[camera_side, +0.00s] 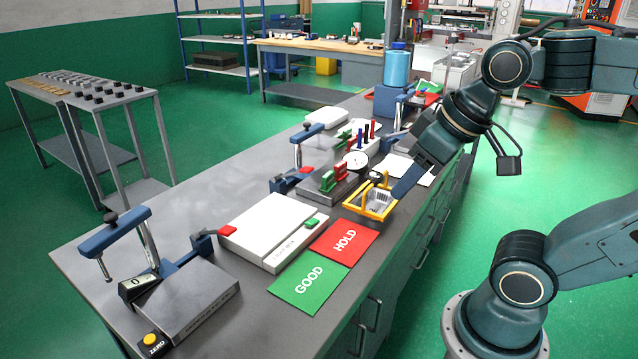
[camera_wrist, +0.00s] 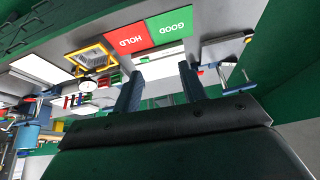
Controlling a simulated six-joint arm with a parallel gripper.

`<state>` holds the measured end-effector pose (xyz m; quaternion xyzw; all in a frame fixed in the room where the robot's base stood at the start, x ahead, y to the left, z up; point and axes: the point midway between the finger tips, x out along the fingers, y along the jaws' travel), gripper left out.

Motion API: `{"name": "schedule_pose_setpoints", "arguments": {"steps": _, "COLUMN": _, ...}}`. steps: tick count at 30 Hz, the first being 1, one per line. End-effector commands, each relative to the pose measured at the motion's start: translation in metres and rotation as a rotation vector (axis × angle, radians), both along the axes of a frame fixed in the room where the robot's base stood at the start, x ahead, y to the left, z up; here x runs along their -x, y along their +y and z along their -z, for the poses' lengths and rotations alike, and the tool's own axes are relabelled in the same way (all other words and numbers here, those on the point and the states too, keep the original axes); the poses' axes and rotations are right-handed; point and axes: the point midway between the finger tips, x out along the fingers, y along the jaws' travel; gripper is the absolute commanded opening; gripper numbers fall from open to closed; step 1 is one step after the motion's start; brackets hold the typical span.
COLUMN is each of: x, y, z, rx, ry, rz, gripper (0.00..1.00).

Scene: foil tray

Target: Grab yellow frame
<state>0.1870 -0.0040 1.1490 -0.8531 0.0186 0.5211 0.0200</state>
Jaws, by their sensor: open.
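The yellow frame (camera_side: 368,213) lies on the grey bench right of the dial gauge, with short yellow uprights and a silvery foil tray (camera_side: 379,200) inside it. My gripper (camera_side: 399,192) points down from the upper right, its blue fingers close to the frame's right side in the side view. The wrist view shows the yellow frame (camera_wrist: 84,50) at upper left, outside the space between the fingers. My gripper (camera_wrist: 160,70) is open there, with its two fingers apart and nothing between them. The side view does not make clear whether a finger touches the frame.
Red HOLD (camera_side: 344,241) and green GOOD (camera_side: 308,289) mats lie nearer the front, beside a white light box (camera_side: 272,228). A dial gauge (camera_side: 356,160) and a fixture with green and red clamps (camera_side: 330,183) stand just left of the frame. The bench edge runs close on its right.

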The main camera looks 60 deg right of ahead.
Motion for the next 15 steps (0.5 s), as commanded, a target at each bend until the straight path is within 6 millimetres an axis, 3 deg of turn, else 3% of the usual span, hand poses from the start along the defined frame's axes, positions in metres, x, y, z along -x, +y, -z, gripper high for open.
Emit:
{"name": "schedule_pose_setpoints", "arguments": {"steps": 8, "x": -0.036, "y": -0.024, "z": -0.015, "rx": -0.059, "ry": 0.07, "rz": 0.217, "gripper": 0.42}}
{"name": "schedule_pose_setpoints", "arguments": {"steps": 15, "x": -0.075, "y": -0.057, "z": -0.022, "rx": -0.125, "ry": 0.138, "rz": 0.459, "gripper": 0.42}}
